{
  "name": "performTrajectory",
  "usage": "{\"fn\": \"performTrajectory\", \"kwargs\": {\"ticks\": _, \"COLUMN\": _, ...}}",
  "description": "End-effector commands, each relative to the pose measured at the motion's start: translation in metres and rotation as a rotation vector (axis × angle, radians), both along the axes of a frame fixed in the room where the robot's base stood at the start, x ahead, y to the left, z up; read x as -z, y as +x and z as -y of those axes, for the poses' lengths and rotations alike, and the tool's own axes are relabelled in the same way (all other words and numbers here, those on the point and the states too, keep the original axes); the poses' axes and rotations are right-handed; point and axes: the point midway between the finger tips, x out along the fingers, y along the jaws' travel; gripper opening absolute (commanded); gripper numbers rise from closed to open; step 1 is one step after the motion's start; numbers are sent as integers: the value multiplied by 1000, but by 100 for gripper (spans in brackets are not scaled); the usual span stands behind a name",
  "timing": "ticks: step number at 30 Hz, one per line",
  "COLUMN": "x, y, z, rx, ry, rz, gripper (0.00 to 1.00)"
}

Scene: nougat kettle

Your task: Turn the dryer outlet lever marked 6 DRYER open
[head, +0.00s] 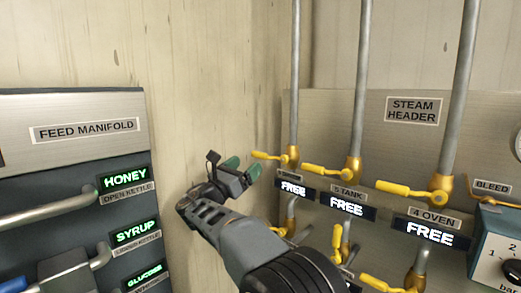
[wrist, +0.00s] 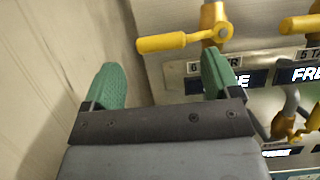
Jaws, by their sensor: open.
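The dryer outlet lever (head: 270,156) is the leftmost yellow lever on the steam header panel, its handle pointing left, roughly crosswise to its vertical pipe. In the wrist view the lever (wrist: 175,41) lies just above the fingertips. Its label plate (wrist: 213,65) shows "6" and a final "R"; my right finger covers the middle. My gripper (head: 242,167) is open and empty, just left of the lever handle in the head view. In the wrist view my gripper (wrist: 160,80) has its green fingers wide apart. Whether a finger touches the lever, I cannot tell.
The 5 TANK lever (head: 328,170) and 4 OVEN lever (head: 405,190) stand to the right, with more yellow valves below. The displays (head: 348,206) read FREE. The feed manifold (head: 85,130) is at left. A bare wall (head: 200,80) lies between the panels.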

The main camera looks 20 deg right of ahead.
Motion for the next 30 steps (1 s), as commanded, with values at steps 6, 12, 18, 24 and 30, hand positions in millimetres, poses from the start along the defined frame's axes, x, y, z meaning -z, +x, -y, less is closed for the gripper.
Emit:
{"fn": "performTrajectory", "kwargs": {"ticks": 6, "x": -17, "y": 15, "z": 33, "rx": 2, "ry": 2, "rz": 0, "gripper": 83}}
{"fn": "performTrajectory", "kwargs": {"ticks": 12, "x": -25, "y": 24, "z": 52, "rx": 0, "ry": 1, "rz": 0, "gripper": 83}}
{"fn": "performTrajectory", "kwargs": {"ticks": 18, "x": -28, "y": 28, "z": 60, "rx": -2, "ry": 2, "rz": 1, "gripper": 83}}
{"fn": "performTrajectory", "kwargs": {"ticks": 24, "x": -27, "y": 28, "z": 61, "rx": -2, "ry": 2, "rz": 1, "gripper": 83}}
{"fn": "performTrajectory", "kwargs": {"ticks": 30, "x": -27, "y": 28, "z": 61, "rx": -2, "ry": 2, "rz": 1, "gripper": 74}}
